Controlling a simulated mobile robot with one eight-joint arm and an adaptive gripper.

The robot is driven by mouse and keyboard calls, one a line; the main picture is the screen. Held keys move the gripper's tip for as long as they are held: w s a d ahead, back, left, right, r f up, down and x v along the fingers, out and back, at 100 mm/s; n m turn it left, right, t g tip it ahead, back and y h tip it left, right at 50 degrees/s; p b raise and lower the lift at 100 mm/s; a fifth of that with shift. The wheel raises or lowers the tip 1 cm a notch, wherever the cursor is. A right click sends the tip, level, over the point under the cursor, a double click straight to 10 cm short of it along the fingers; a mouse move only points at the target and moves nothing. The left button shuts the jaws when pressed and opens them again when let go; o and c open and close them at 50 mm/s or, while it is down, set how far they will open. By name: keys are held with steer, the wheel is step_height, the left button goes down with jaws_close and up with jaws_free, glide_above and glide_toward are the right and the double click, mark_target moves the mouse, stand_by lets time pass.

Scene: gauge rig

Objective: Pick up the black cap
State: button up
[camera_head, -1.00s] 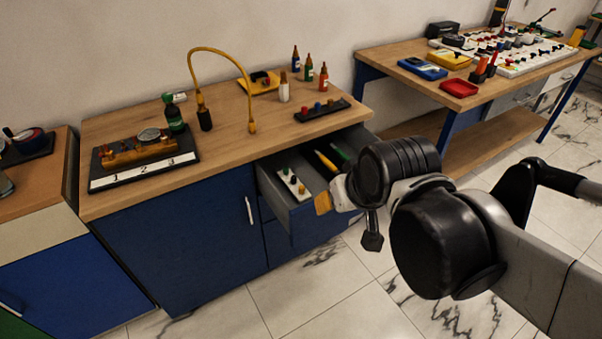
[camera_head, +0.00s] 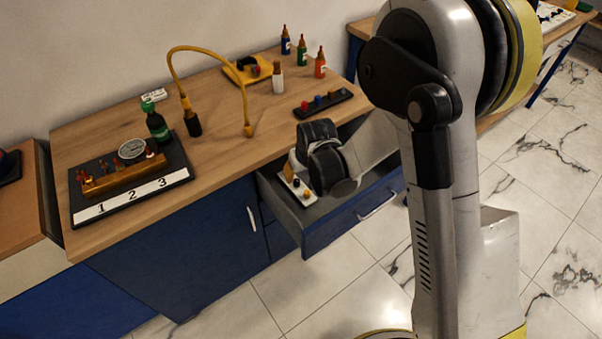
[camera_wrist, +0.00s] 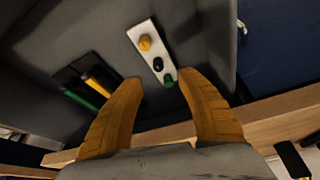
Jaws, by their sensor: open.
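The black cap (camera_wrist: 158,64) sits in the middle of a white strip (camera_wrist: 138,33) inside the open drawer, between a yellow cap (camera_wrist: 145,43) and a green cap (camera_wrist: 168,81). The strip (camera_head: 305,201) also shows in the head view, partly hidden by my wrist. My gripper (camera_wrist: 161,78) is open and empty. Its orange fingers point into the drawer, with the green end of the strip between the fingertips in the picture. The black cap appears just beyond the tips. The gap in depth is hard to tell.
The drawer (camera_head: 328,229) stands open under the wooden counter (camera_head: 225,150). Its walls surround the strip. A dark holder with yellow and green pens (camera_wrist: 95,84) lies left of the strip. Bottles, a numbered rack (camera_head: 135,200) and a yellow hose (camera_head: 205,48) stand on the counter.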

mark_target(297, 180)
steer(key=b+x, duration=0.1)
steer(key=x, duration=0.3)
steer(key=shift+f, duration=0.25)
steer(key=b+x, duration=0.2)
steer(key=w+b+x, duration=0.1)
steer(key=x, duration=0.2)
steer(key=shift+f+b, duration=0.15)
steer(key=shift+b, duration=0.2)
steer(key=shift+c, duration=0.5)
steer(key=c, duration=0.8)
